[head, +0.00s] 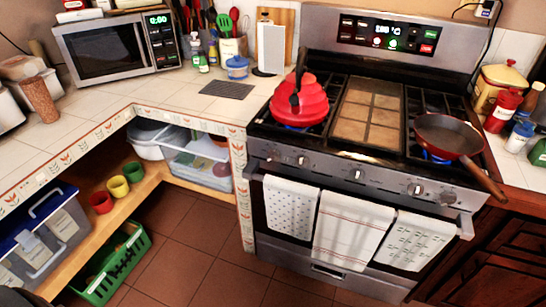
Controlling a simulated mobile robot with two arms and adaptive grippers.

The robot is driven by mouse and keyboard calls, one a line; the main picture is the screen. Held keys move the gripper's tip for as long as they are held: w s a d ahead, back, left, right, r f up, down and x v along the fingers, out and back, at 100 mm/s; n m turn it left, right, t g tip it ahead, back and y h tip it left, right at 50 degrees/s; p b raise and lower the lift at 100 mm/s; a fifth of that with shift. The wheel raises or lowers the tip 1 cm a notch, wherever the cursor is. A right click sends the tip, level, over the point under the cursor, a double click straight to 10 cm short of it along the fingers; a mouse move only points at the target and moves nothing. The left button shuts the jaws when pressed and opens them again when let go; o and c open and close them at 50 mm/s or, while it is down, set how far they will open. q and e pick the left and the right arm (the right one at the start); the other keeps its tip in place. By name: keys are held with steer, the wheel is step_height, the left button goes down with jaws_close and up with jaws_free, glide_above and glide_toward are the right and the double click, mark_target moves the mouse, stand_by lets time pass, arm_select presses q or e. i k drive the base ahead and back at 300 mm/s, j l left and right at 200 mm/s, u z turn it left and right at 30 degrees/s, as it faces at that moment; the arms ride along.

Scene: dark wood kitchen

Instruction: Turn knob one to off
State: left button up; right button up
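The stove (345,205) stands at the right with a row of several knobs on its front panel. From left to right I see a knob at the far left (275,157), one beside it (302,160), a middle knob (358,174) and two at the right, one of them here (416,189). No label shows which is knob one, and their exact angles are too small to tell. A blue flame (291,127) shows under the red kettle (300,103), and another (436,158) under the red pan (447,136). Neither gripper is in view.
The pan's handle (484,180) sticks out past the stove's front right edge. Towels (352,230) hang on the oven handle below the knobs. A green crate (112,264) stands on the floor at lower left. The tiled floor (200,250) before the stove looks clear.

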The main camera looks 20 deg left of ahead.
mark_target(274, 155)
steer(key=i+j+z, duration=0.2)
steer(key=j, duration=0.2)
steer(key=j+z, duration=0.2)
steer(key=j, duration=0.25)
steer(key=j+z, duration=0.2)
steer(key=j, duration=0.25)
steer(key=i, duration=0.05)
